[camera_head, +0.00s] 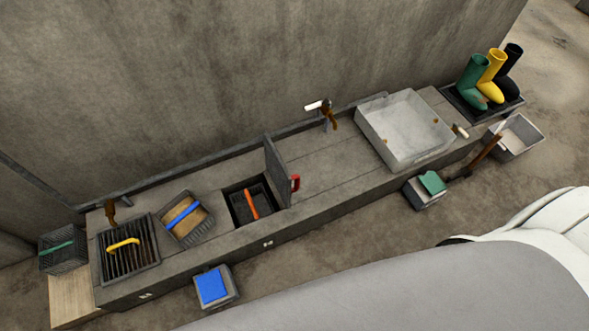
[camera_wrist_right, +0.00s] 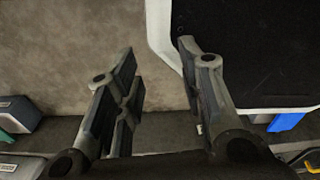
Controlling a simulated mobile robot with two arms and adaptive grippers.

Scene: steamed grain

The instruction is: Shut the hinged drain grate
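The hinged drain grate (camera_head: 277,168) stands up on edge in the head view, at the right side of a dark square drain opening (camera_head: 237,214) in the grey bench. A red handle (camera_head: 295,183) sticks out from the grate's right face. An orange-handled item (camera_head: 251,203) lies inside the opening. My right gripper (camera_wrist_right: 157,54) shows in the right wrist view with its fingers apart and nothing between them. It is away from the grate, which I cannot make out in that view. My left gripper is in neither view.
On the bench (camera_head: 325,165) are a yellow-handled rack (camera_head: 140,262), a tray with a blue-banded brush (camera_head: 180,218) and a pale square basin (camera_head: 403,128). A blue-topped bin (camera_head: 213,287) and a green-topped bin (camera_head: 428,190) stand along its front.

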